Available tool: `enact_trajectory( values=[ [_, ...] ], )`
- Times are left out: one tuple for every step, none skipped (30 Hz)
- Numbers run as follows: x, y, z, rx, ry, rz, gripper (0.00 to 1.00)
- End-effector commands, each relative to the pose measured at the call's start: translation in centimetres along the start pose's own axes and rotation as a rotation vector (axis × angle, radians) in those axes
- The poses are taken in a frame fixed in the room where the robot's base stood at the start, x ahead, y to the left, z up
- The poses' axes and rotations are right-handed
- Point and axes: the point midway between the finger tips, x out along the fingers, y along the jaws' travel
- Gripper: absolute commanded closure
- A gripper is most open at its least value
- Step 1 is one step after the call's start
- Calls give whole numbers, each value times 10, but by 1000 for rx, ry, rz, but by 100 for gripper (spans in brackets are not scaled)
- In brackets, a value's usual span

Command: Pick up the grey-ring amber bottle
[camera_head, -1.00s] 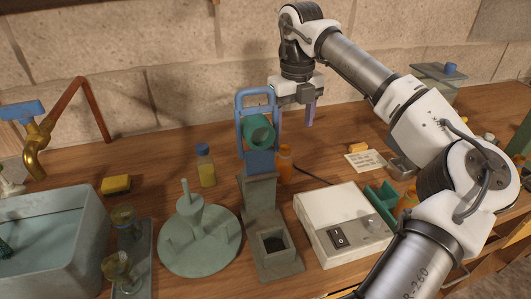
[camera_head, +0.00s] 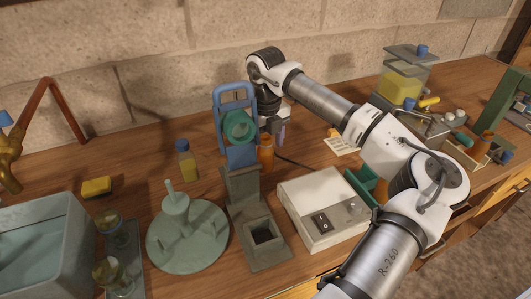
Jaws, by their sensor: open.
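An amber bottle (camera_head: 266,155) stands upright on the bench, just right of the blue-handled green fixture. A grey ring on it is too small to make out. My gripper (camera_head: 277,134) is open, just above and slightly right of this bottle, partly behind the fixture. I cannot tell whether the fingers are around the bottle's top. A second amber bottle (camera_head: 484,142) stands at the right among other gear. Another amber shape (camera_head: 381,191) shows partly behind my arm, by the green tray.
A blue-capped yellow bottle (camera_head: 187,160) is farther left. A white box with a switch (camera_head: 312,216) is in front. The stone wall is close behind.

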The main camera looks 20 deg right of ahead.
Motion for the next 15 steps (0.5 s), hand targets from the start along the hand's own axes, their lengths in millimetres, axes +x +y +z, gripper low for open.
enact_trajectory(
  values=[
    [4,1,-2,-1,1,4,35],
    [9,2,-3,-2,1,5,35],
    [16,2,-2,-1,1,3,35],
    [20,2,-2,0,1,3,35],
    [23,2,-2,0,1,3,35],
    [27,2,-2,0,0,2,35],
    [29,2,-2,0,-1,2,35],
    [30,2,-2,0,-1,1,35],
    [31,2,-2,0,-1,1,35],
    [32,2,-2,0,-1,0,35],
    [32,1,-2,0,-1,0,35],
    [32,1,-2,0,-1,0,35],
    [32,1,-2,0,-1,0,35],
    [32,1,-2,0,-1,0,35],
    [32,1,-2,0,-1,0,37]
  ],
)
